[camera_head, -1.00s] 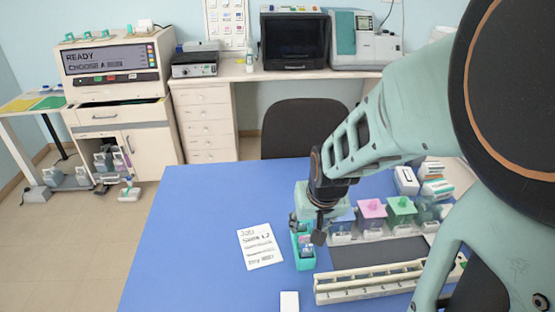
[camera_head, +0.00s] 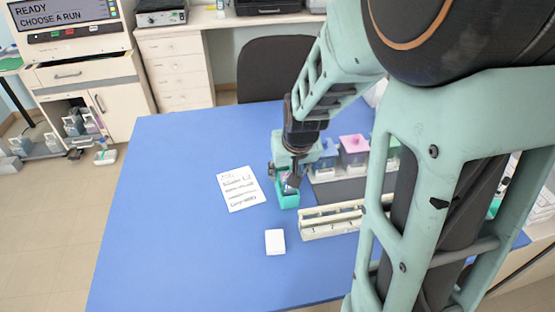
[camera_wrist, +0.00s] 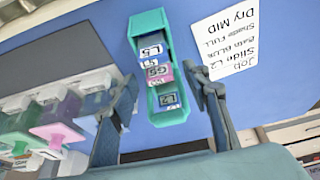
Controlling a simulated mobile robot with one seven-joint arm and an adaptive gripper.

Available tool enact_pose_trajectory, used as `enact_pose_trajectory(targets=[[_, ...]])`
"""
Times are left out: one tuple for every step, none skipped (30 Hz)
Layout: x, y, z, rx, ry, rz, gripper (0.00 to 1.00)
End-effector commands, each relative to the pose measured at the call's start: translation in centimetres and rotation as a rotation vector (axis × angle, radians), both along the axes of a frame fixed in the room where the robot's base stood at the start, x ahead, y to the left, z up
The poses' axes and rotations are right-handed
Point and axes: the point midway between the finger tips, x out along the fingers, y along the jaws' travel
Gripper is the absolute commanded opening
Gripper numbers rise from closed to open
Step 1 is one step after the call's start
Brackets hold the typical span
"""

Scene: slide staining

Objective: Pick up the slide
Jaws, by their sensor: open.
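A small teal box (camera_wrist: 153,20) holds several slides on edge, with labels such as L5 and G5 showing in the wrist view. The slide marked L2 (camera_wrist: 169,99) is the one nearest my gripper's base, apart from the others. My gripper (camera_wrist: 165,92) is open, with one finger on either side of the box; nothing is held. In the head view, my gripper (camera_head: 289,183) is over the teal box (camera_head: 288,201) and hides much of it. I cannot tell how far the fingertips are above the slides.
A note card (camera_head: 241,189) reading Slide L2 lies left of the box. A white square (camera_head: 275,242) and a long pale rack (camera_head: 333,220) lie in front. Staining jars with coloured lids (camera_head: 353,146) stand to the right. The blue table's (camera_head: 165,200) left side is clear.

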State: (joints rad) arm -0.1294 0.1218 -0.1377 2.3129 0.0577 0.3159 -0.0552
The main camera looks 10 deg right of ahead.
Motion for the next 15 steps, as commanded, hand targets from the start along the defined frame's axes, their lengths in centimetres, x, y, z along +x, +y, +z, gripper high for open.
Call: enact_pose_trajectory(targets=[[0.0, 0.0, 0.08, 0.0, 0.0, 0.0, 0.43], [0.0, 0.0, 0.08, 0.0, 0.0, 0.0, 0.42], [0.0, 0.0, 0.08, 0.0, 0.0, 0.0, 0.38], [-0.01, 0.0, 0.08, 0.0, 0.0, 0.0, 0.35], [-0.01, 0.0, 0.08, 0.0, 0.0, 0.0, 0.31], [-0.01, 0.0, 0.08, 0.0, 0.0, 0.0, 0.27], [-0.01, 0.0, 0.08, 0.0, 0.0, 0.0, 0.24], [-0.01, 0.0, 0.08, 0.0, 0.0, 0.0, 0.2], [-0.01, 0.0, 0.08, 0.0, 0.0, 0.0, 0.16], [-0.01, 0.0, 0.08, 0.0, 0.0, 0.0, 0.13], [-0.01, 0.0, 0.08, 0.0, 0.0, 0.0, 0.09], [-0.01, 0.0, 0.08, 0.0, 0.0, 0.0, 0.05], [-0.01, 0.01, 0.08, 0.0, 0.0, 0.0, 0.02], [-0.01, 0.01, 0.08, 0.0, 0.0, 0.0, 0.0], [-0.01, 0.01, 0.08, 0.0, 0.0, 0.0, 0.0]])
